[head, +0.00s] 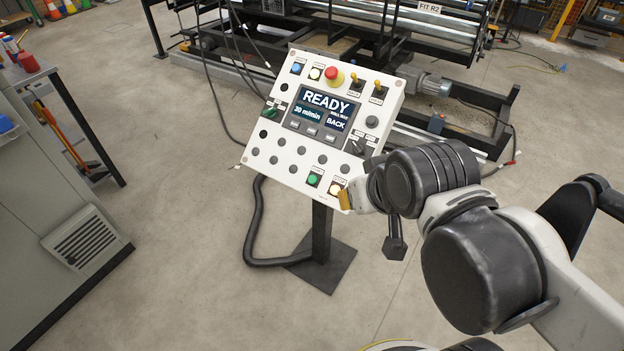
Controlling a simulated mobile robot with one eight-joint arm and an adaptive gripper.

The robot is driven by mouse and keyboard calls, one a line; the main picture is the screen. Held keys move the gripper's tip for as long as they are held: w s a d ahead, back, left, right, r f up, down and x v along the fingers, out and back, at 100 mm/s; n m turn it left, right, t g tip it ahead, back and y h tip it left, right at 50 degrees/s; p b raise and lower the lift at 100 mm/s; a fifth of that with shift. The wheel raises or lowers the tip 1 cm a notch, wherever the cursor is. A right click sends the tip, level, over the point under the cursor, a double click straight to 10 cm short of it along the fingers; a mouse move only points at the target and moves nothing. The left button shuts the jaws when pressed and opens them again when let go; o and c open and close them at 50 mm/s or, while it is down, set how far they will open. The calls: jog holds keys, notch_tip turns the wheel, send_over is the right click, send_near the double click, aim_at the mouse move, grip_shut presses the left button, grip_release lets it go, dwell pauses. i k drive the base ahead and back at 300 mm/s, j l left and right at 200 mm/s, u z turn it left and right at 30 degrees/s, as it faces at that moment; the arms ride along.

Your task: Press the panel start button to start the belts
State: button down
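The white control panel (283,158) stands tilted on a black post in the middle of the head view. Its screen (322,112) reads READY, 30 m/min and BACK. A green button (312,180) sits near the panel's lower edge, with a pale, lit-looking button (335,188) just to its right. The labels above both are too small to read surely. My gripper (346,199) is at the panel's lower right corner, right of the green button. Only a small yellowish fingertip shows clearly; the wrist hides the rest. Whether it touches the panel is unclear.
A red mushroom button (332,75) and two toggle switches are at the panel's top. A black cable (253,225) loops down to the base plate (322,265). A machine frame (430,85) stands behind. A grey cabinet (50,215) is at left. Floor between is clear.

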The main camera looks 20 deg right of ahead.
aim_at(313, 179)
jog(key=k+j+z, duration=0.2)
jog(key=z, duration=0.3)
jog(key=k+j+z, duration=0.2)
jog(key=j+z, duration=0.25)
jog(key=k+z, duration=0.25)
jog(key=z, duration=0.25)
